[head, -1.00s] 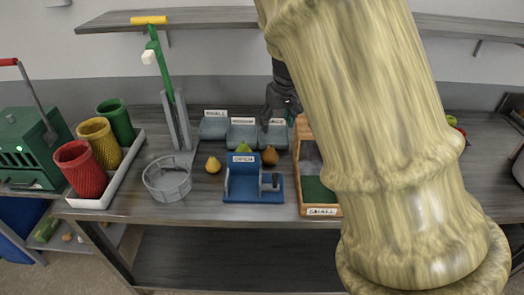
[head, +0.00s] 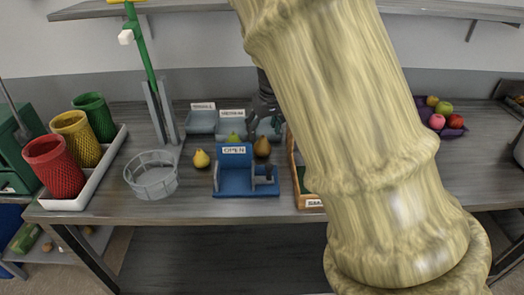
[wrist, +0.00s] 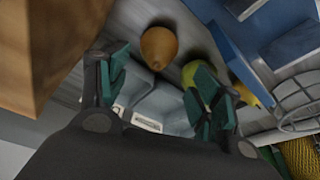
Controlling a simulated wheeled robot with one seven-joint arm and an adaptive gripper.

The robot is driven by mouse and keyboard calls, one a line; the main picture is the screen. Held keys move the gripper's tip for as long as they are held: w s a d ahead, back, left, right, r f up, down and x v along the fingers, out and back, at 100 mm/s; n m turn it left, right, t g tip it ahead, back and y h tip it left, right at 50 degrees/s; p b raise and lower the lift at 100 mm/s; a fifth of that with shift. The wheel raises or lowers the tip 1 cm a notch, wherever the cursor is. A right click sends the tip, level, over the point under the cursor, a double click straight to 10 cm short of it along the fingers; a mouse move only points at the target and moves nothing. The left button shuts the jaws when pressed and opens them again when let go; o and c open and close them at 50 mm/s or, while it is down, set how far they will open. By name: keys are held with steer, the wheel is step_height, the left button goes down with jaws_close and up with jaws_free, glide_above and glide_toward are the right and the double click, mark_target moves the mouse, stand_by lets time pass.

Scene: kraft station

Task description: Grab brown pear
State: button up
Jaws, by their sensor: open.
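The brown pear (head: 262,147) stands on the table just behind the right end of the blue "OPEN" fixture. In the wrist view the brown pear (wrist: 159,46) lies ahead of the gripper, between the lines of its two fingers and apart from them. My gripper (head: 264,118) is behind and above the pear in the head view, partly hidden by my arm. In the wrist view my gripper (wrist: 160,95) is open, with green pads and nothing between them. A green pear (wrist: 207,82) is close to the right finger; it also shows in the head view (head: 233,138).
A yellow pear (head: 201,159) stands left of the blue fixture (head: 236,175). The grey labelled bins (head: 202,122) are behind. A wooden box (wrist: 50,45) stands close to the left finger. A wire basket (head: 151,178) and coloured cups are further left.

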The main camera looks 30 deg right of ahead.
mark_target(263, 138)
steer(key=x, duration=0.4)
steer(key=shift+f, duration=0.25)
steer(key=shift+d+f+p, duration=0.1)
steer(key=shift+f+p, duration=0.4)
steer(key=shift+f, duration=0.05)
steer(key=shift+p+x, duration=0.5)
steer(key=shift+x, duration=1.65)
steer(key=shift+s, duration=0.1)
steer(key=c, duration=0.9)
steer(key=shift+o, duration=0.2)
steer(key=shift+r, duration=0.1)
